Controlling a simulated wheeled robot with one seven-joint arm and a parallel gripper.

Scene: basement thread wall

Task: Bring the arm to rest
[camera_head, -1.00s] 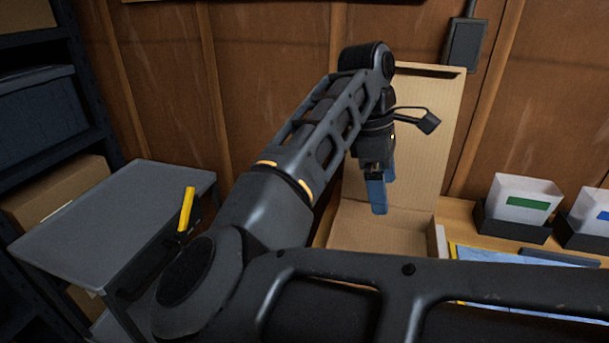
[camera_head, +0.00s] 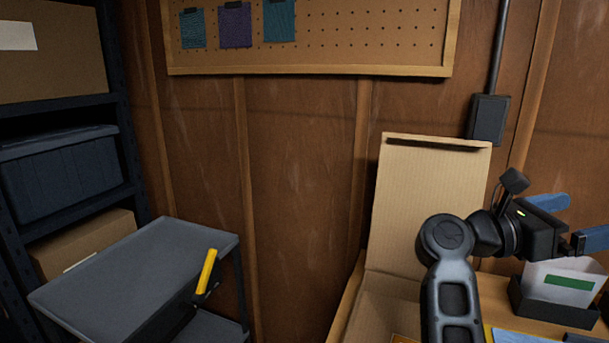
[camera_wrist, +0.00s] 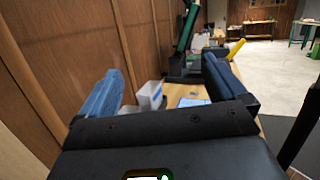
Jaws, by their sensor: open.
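My gripper (camera_head: 578,222) is at the right of the head view, held level with its two blue fingers pointing right. The fingers are spread apart with nothing between them. In the wrist view my gripper (camera_wrist: 163,92) shows both blue fingers, wide apart, with the workbench and the room beyond them. The arm is bent, with its joint in front of the open cardboard box (camera_head: 430,200).
A grey cart (camera_head: 140,265) with a yellow handle (camera_head: 207,271) stands at left beside dark shelving (camera_head: 122,120). A pegboard (camera_head: 350,35) hangs on the wooden wall. The wrist view shows a white bin (camera_wrist: 150,95), a green and black machine (camera_wrist: 187,50) and open floor (camera_wrist: 270,65).

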